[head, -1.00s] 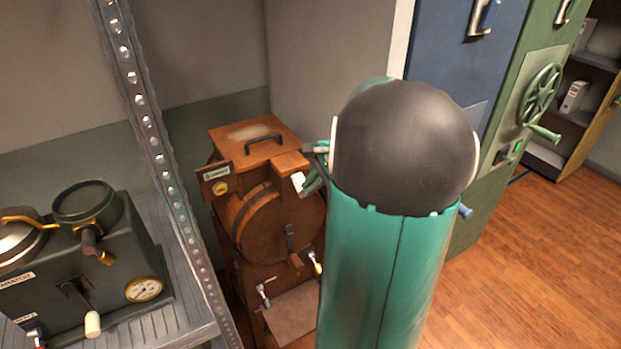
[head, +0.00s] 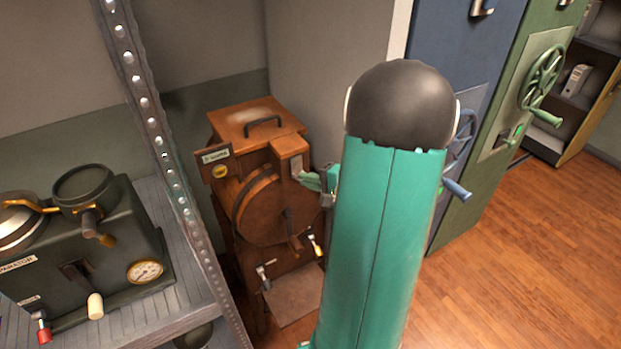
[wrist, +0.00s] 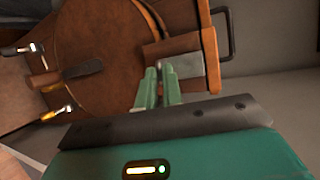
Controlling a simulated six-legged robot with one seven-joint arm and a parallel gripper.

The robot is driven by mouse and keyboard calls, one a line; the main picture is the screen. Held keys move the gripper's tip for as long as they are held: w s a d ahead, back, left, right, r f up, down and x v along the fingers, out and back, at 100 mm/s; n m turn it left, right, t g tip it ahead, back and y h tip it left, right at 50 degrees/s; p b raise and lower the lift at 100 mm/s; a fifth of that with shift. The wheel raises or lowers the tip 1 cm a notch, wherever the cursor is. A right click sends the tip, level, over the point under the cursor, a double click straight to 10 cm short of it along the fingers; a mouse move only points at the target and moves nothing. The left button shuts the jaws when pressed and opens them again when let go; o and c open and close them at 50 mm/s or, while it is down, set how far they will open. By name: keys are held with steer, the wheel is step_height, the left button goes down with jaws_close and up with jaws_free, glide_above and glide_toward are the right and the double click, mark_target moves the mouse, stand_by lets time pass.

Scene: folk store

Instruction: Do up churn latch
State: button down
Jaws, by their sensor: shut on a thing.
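The wooden churn (head: 262,205) stands against the wall in the head view. Its latch (head: 289,147) is a wooden flap with a pale metal plate, at the lid's front right edge, and it hangs down over the barrel's front. In the wrist view the latch (wrist: 180,47) shows beside the round barrel front. My gripper (head: 314,181) is at the latch's lower end. Its green fingers (wrist: 160,78) are shut on the latch by its metal plate. The exact contact is partly hidden by the fingers.
A metal shelf post (head: 165,155) and a dark machine (head: 95,255) stand at the left. The churn's crank (head: 291,232) and small taps (head: 264,275) lie below the latch. Blue and green cabinets (head: 500,130) stand right; the floor there is clear.

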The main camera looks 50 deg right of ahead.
steer(key=shift+w+f+t, duration=0.15)
steer(key=shift+f+t, duration=0.2)
steer(key=shift+t, duration=0.15)
steer(key=c, duration=1.6)
jaws_free()
steer(key=shift+w, duration=0.1)
steer(key=shift+o, duration=0.2)
steer(key=s+d+r, duration=0.1)
steer(key=s+r, duration=0.1)
steer(key=s, duration=1.1)
steer(key=shift+s+d+r, duration=0.15)
steer(key=shift+s, duration=0.15)
